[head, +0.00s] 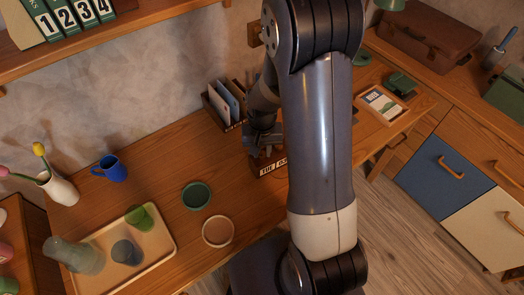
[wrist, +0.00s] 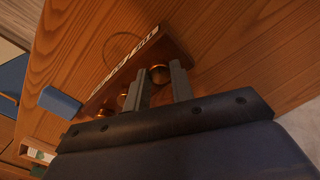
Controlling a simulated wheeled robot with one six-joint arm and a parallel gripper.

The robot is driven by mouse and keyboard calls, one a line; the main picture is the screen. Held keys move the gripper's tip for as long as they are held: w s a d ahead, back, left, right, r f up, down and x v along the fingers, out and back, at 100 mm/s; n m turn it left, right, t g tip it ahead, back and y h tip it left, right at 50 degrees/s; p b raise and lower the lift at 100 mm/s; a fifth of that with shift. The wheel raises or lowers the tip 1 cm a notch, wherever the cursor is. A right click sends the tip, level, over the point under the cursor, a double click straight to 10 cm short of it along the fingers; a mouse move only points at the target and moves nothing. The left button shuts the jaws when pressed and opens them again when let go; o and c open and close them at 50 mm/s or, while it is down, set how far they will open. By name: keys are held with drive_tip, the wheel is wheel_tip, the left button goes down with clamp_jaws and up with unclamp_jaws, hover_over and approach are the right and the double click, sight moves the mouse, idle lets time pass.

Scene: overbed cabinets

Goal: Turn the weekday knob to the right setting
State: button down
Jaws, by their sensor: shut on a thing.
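A small wooden desk calendar (head: 270,168) stands on the desk, mostly hidden behind my arm. Its white windows show "TUE" and the start of another sign. In the wrist view the calendar (wrist: 112,88) is a brown wooden block with a white lettered strip and several brass knobs. My gripper (head: 262,148) is at the calendar. In the wrist view its two grey fingers (wrist: 161,78) are shut on a brass knob (wrist: 159,73) at one end of the row, taken as the weekday knob. The knob's marks are not visible.
A letter holder (head: 226,104) stands behind the gripper. A green disc (head: 196,195) and a pale ring (head: 218,231) lie left of the calendar. A tray (head: 165,245) with cups is at the front left. A blue block shape (wrist: 60,102) shows beside the calendar.

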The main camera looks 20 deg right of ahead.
sight(262, 153)
drive_tip(key=shift+m, duration=0.4)
drive_tip(key=c, duration=1.2)
unclamp_jaws()
wheel_tip(262, 153, up, 11)
drive_tip(key=shift+f, duration=0.25)
wheel_tip(262, 153, down, 11)
drive_tip(key=shift+r, duration=0.2)
